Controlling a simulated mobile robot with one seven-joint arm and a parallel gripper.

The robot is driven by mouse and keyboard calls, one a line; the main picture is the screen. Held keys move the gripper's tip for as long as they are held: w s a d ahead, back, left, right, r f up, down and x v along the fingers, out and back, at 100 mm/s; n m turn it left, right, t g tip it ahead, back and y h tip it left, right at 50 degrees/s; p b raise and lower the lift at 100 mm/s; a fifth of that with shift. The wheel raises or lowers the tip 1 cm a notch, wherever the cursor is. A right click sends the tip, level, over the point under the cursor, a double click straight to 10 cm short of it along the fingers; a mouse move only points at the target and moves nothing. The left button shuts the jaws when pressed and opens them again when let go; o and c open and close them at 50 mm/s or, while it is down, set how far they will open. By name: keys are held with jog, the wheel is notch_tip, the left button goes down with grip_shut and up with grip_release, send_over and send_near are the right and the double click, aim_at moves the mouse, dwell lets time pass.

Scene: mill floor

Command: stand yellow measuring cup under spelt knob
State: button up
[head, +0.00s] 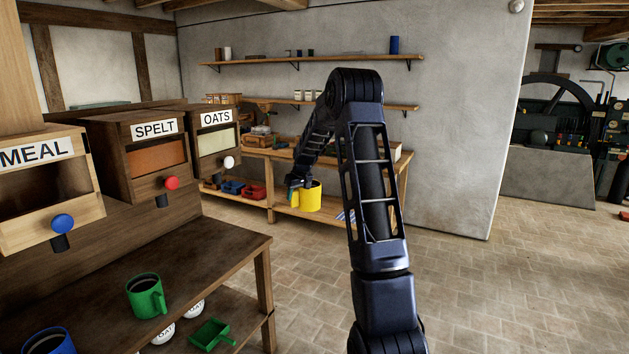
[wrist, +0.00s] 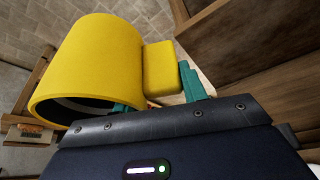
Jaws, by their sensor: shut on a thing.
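The yellow measuring cup (head: 311,196) is held in the air by my gripper (head: 295,187), away from the dispensers. In the wrist view the yellow cup (wrist: 90,62) lies sideways in the picture, and its block handle (wrist: 160,70) is at the teal fingers (wrist: 190,84). The spelt dispenser (head: 155,158) has a red knob (head: 171,183) with a dark spout (head: 162,200) below it. The cup is to the right of the spelt knob. The shelf directly under the spelt spout is bare in the head view.
The meal dispenser (head: 50,185) has a blue knob, and the oats dispenser (head: 214,135) a white one. A green cup (head: 146,297) and a blue cup (head: 50,341) stand on the dark bench (head: 215,250). A green scoop (head: 210,334) lies lower. A wooden workbench (head: 400,170) stands behind.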

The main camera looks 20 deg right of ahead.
jog(key=s+a+f+n+g+y, duration=0.1)
jog(key=s+a+f+n, duration=0.15)
jog(key=a, duration=0.35)
jog(key=s+a+f+n, duration=0.1)
jog(key=a+f+n, duration=0.15)
jog(key=a, duration=0.45)
jog(key=s+a+f+n+g, duration=0.2)
jog(key=s+a+f+n, duration=0.25)
jog(key=s+a, duration=0.45)
jog(key=s+a+f+n+g+y, duration=0.1)
jog(key=s+a+f+n, duration=0.2)
jog(key=s+a+n, duration=0.55)
jog(key=s+a+f+n+g, duration=0.1)
jog(key=s+a+f+g, duration=0.15)
jog(key=s+a, duration=0.7)
jog(key=shift+t, duration=0.25)
jog(key=shift+w+a+f, duration=0.6)
jog(key=shift+w+a, duration=0.95)
jog(key=shift+w, duration=1.5)
jog(key=shift+w+a+f, duration=0.65)
jog(key=shift+w+a, duration=0.9)
jog(key=shift+w, duration=1.5)
jog(key=shift+w+a+f, duration=0.6)
jog(key=shift+w+a, duration=0.95)
jog(key=shift+w, duration=1.5)
jog(key=o, duration=1.5)
jog(key=shift+c, duration=0.2)
